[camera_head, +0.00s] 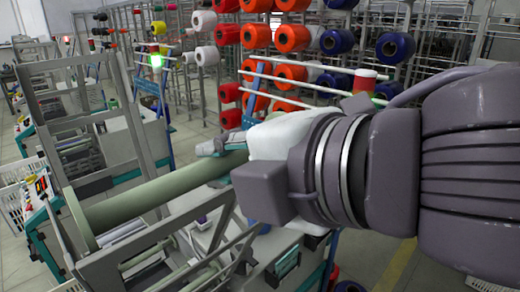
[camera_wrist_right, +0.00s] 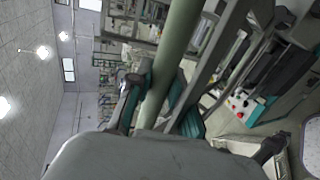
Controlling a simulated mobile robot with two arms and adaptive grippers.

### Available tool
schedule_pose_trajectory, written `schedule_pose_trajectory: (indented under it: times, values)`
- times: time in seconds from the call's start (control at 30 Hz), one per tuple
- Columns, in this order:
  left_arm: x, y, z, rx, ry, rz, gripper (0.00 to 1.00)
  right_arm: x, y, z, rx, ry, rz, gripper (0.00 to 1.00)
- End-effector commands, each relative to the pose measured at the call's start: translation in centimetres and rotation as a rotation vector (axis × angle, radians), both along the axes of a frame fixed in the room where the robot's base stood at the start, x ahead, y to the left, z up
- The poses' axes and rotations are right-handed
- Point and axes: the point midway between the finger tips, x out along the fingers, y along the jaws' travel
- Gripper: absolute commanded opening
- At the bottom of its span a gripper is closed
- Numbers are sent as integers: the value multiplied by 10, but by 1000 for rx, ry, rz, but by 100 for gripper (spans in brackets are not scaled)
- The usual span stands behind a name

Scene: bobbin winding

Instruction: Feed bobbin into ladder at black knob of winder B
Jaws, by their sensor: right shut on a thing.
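A long pale-green bobbin (camera_head: 150,200) with a flange at its left end lies slanted across the lower left of the head view. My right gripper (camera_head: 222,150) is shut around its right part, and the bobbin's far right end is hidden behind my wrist. In the right wrist view the bobbin (camera_wrist_right: 172,65) passes between the two fingers of the gripper (camera_wrist_right: 160,105). Grey ladder-like rails (camera_head: 165,258) of a winder are below the bobbin; I cannot tell whether they touch. I cannot pick out the black knob surely. My left gripper is out of view.
Another grey winder (camera_head: 100,140) stands behind the bobbin at the left. A creel rack with red spools (camera_head: 290,38) and blue spools (camera_head: 395,47) fills the back. My right arm covers the right side. Some floor (camera_head: 25,265) is open at the lower left.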

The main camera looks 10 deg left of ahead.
Motion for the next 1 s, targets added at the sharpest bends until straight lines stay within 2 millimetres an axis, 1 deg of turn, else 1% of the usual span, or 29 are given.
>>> schedule_pose_trajectory:
  times: [0.03, 0.1, 0.6, 1.0]
  values:
    - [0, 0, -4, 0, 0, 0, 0, 1, 1, -5, 0, 0, 0, 0]
    - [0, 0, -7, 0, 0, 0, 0, 2, 2, -9, 0, 1, 0, 0]
    - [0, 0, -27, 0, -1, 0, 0, 10, 12, -36, -1, 1, 0, 0]
    - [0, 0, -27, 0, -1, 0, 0, 11, 13, -37, 0, 0, -1, 0]
